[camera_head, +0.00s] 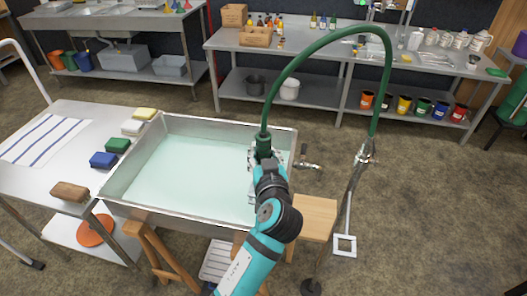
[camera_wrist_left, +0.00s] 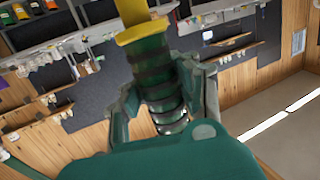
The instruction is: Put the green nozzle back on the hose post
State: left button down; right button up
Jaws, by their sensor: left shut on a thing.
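The green nozzle (camera_head: 263,144) is on the near end of a green hose (camera_head: 318,42) and sits over the right part of the basin. In the left wrist view, the ribbed green nozzle (camera_wrist_left: 155,82) has a yellow collar and lies between my finger pads. My left gripper (camera_head: 264,158) is shut on it; the fingers also show in the left wrist view (camera_wrist_left: 165,95). The hose arcs up and right to a slim metal post (camera_head: 352,192) with fittings at its top and a square frame low down. My right gripper is not in view.
A steel basin (camera_head: 112,185) of pale liquid stands below my left arm, with a valve (camera_head: 307,164) on its right side. A wooden stool (camera_head: 318,214) is between basin and post. Sponges and a brush (camera_head: 70,191) lie on the left table. Floor right of the post is clear.

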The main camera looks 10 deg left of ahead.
pick_arm(q)
jog(key=shift+f+b, duration=1.1)
jog(key=shift+b, duration=0.05)
jog(key=shift+d, duration=0.1)
